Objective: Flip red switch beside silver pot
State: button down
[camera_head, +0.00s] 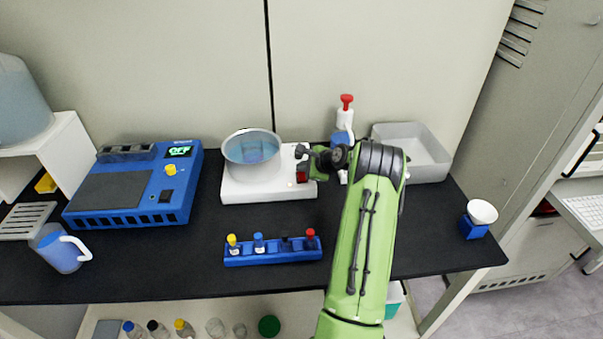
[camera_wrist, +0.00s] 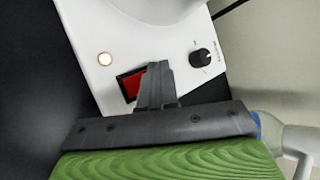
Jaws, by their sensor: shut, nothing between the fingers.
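The silver pot (camera_head: 252,148) sits on a white base unit (camera_head: 262,189) at the middle of the bench. The red switch (camera_head: 303,176) is on the right part of that base. In the wrist view the red switch (camera_wrist: 132,85) sits in a black frame on the white panel, between a lit round light (camera_wrist: 105,59) and a black knob (camera_wrist: 201,58). My gripper (camera_head: 304,161) is shut and empty over the right side of the base. In the wrist view its fingertips (camera_wrist: 158,68) are at the switch's right edge and cover part of it. I cannot tell whether they touch it.
A blue rack (camera_head: 272,256) with several capped vials stands in front of the base. A red-topped spray bottle (camera_head: 345,115) and a grey tray (camera_head: 428,165) are behind and right of my arm. A blue device (camera_head: 130,208) stands left.

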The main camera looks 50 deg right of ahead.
jog(key=shift+f, duration=0.35)
dwell(0.4)
jog(key=shift+r+p, duration=0.6)
jog(key=shift+r, duration=0.25)
jog(key=r+p, duration=0.2)
jog(key=r, duration=0.1)
jog(key=r+p, duration=0.2)
jog(key=shift+s+a, duration=0.25)
jog(key=shift+s, duration=0.05)
jog(key=shift+f, duration=0.1)
